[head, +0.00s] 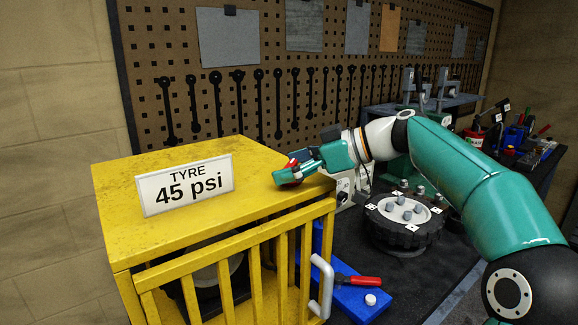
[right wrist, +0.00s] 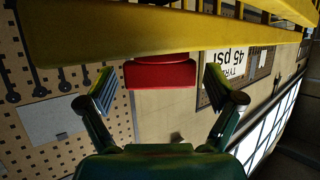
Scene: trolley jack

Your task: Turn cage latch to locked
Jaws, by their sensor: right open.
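The yellow cage (head: 205,265) stands at the left front in the head view. The red cage latch (head: 292,167) is at the right rear of its top and is partly covered by my right gripper. In the right wrist view the red latch (right wrist: 160,74) sticks out from a yellow cage bar (right wrist: 190,35). My right gripper (head: 288,172) is open, with its fingers apart on either side of the latch in the right wrist view (right wrist: 160,85). I cannot tell whether either finger touches it. My left gripper is not in view.
A white "TYRE 45 psi" sign (head: 185,185) stands on the cage top. A grey door handle (head: 322,287) juts from the cage front. A wheel hub (head: 405,218) and a blue tray (head: 352,301) with a red-handled tool lie to the right. A pegboard (head: 260,60) stands behind.

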